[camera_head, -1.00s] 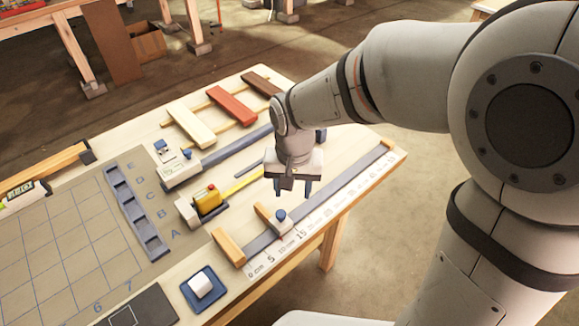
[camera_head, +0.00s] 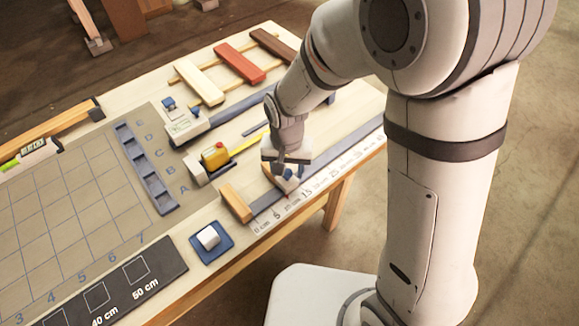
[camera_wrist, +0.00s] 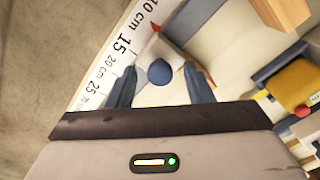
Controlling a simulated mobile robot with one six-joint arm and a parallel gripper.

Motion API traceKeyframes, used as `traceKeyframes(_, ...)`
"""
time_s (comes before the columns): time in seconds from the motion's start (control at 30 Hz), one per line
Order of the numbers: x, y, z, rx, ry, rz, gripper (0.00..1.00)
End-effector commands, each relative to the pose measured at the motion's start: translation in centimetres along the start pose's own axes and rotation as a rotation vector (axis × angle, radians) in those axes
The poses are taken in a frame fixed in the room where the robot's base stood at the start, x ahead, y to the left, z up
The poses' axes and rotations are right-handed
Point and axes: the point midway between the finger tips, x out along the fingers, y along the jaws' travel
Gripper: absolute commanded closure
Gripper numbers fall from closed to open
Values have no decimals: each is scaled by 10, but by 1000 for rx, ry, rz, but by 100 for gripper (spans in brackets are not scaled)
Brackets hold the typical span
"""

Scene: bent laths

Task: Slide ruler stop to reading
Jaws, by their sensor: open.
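The ruler stop is a pale slider with a round blue knob (camera_wrist: 159,71) and a red pointer (camera_wrist: 155,28). It sits on the grey rail (camera_head: 340,163) along the printed scale (camera_head: 325,180). In the wrist view the pointer is beside the scale between the 10 and 15 cm marks; the exact reading cannot be told. My gripper (camera_wrist: 160,88) is open, with one dark finger on each side of the knob and gaps visible. In the head view my gripper (camera_head: 293,172) is low over the stop and partly hides it.
A wooden end block (camera_head: 235,202) stands at the rail's zero end. A yellow tape measure (camera_head: 215,156) lies behind the rail. A blue tray with a white cube (camera_head: 208,237) is at the front. Coloured laths (camera_head: 240,63) lie at the back.

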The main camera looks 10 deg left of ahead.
Motion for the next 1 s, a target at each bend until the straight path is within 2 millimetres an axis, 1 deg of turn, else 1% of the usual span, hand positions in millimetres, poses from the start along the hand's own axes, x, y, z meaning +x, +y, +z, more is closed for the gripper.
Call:
traceKeyframes(0.07, 0, 0, 0, 0, 0, 0, 54)
traceKeyframes(0.6, -1, 0, 0, 1, 1, 0, 98)
traceKeyframes(0.63, -1, 0, 0, 1, 1, 0, 100)
traceKeyframes(0.8, -1, 1, 0, 2, 1, 0, 100)
traceKeyframes(0.83, -1, 10, 0, 8, 0, 0, 100)
traceKeyframes(0.9, -1, 4, 0, 2, 0, 0, 100)
traceKeyframes(1.0, 0, 3, -2, -3, -1, 1, 100)
